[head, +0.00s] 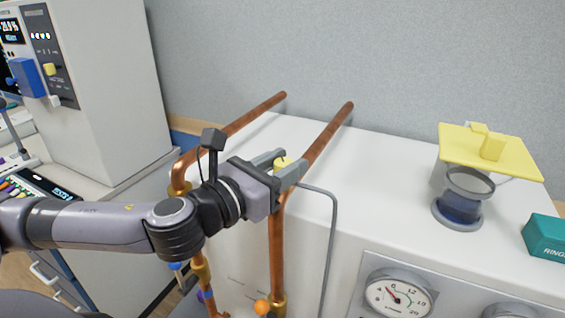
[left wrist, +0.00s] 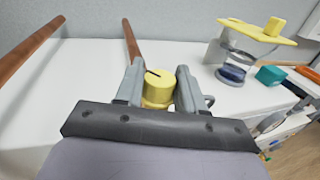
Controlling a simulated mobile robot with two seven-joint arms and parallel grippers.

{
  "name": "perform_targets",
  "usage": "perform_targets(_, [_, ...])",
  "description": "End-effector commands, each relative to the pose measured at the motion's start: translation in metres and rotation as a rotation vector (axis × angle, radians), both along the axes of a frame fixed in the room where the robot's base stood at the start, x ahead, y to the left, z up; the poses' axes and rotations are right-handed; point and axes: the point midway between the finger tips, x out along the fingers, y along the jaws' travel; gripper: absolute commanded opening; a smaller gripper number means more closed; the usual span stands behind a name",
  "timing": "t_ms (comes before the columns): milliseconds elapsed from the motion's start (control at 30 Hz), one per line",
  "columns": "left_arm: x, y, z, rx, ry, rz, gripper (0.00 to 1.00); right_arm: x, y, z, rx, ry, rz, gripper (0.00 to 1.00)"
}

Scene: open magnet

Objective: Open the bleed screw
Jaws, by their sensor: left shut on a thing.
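The bleed screw shows as a yellow round knob (left wrist: 159,86) with a dark mark on its top, in the left wrist view. It sits between the two fingers of my left gripper (left wrist: 160,92), which is shut on it. In the head view my left gripper (head: 281,172) reaches in from the left, and only a small part of the yellow knob (head: 284,162) shows between its fingers, beside the right copper pipe (head: 327,138). The knob's lower part is hidden. My right gripper is in neither view.
A second copper pipe (head: 240,122) runs to the left. A thin grey tube (head: 332,235) bends down the white cabinet's front near a gauge (head: 398,294). A glass vessel with a yellow lid (head: 508,157) and a teal box (head: 545,237) stand at right.

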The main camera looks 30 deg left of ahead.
Motion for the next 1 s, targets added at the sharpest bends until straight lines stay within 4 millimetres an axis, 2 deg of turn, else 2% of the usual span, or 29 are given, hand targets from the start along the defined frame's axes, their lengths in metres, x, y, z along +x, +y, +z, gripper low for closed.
perform_targets(700, [0.0008,-0.0034,0.0013,-0.006,-0.002,0.580,0.08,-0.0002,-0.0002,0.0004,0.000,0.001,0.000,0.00])
perform_targets(1000, [0.0011,-0.0023,0.0012,-0.002,-0.003,0.762,0.08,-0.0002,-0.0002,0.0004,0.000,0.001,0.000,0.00])
